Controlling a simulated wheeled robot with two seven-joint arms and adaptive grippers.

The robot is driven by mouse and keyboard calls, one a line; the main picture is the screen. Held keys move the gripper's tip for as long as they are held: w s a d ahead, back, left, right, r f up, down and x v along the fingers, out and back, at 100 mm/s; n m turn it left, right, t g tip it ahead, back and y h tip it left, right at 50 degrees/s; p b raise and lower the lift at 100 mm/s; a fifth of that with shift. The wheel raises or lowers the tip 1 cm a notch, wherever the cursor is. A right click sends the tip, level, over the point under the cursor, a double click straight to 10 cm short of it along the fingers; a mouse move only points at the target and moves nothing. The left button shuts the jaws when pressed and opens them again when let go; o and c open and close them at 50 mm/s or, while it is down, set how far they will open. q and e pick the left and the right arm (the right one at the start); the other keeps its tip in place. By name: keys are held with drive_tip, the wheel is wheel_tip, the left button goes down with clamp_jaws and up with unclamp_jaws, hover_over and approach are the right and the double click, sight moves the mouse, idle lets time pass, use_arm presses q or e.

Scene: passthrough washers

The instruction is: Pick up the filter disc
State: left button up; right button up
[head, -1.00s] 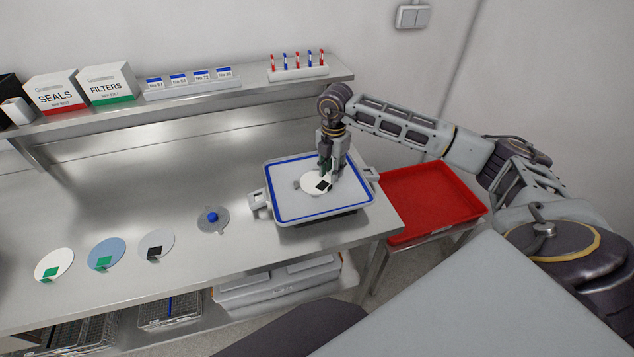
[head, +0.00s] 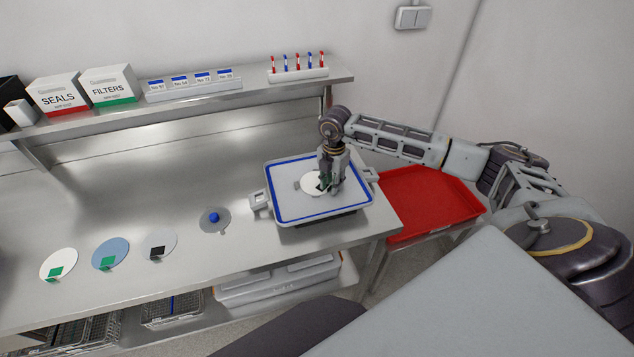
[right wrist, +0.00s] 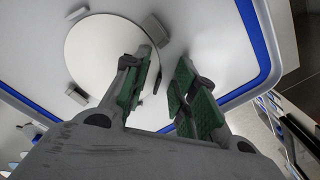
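A white filter disc (head: 310,182) with a black tab lies in a grey tray (head: 293,217) with a blue rim. In the right wrist view the disc (right wrist: 108,50) lies flat, with small grey blocks around its edge. My right gripper (head: 327,190) is low over the disc's right side, at the tab. In the right wrist view its green-padded fingers (right wrist: 165,90) are apart. A thin dark upright edge, seemingly the tab (right wrist: 157,82), shows between them. The fingers hide part of the tab in the head view. My left gripper is not in view.
Left of the tray lie a grey disc with a blue knob (head: 214,219), a pale disc with a black tab (head: 160,240), a blue disc (head: 110,251) and a white disc (head: 57,263). A red tray (head: 430,200) is at the right. A shelf (head: 110,118) runs behind.

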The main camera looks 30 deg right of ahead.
idle(0.4)
clamp_jaws()
drive_tip(key=shift+r, duration=0.2)
wheel_tip(320, 180, up, 10)
drive_tip(key=b, duration=0.1)
drive_tip(key=shift+f+b, duration=0.15)
drive_tip(key=shift+b, duration=0.25)
idle(0.3)
idle(0.4)
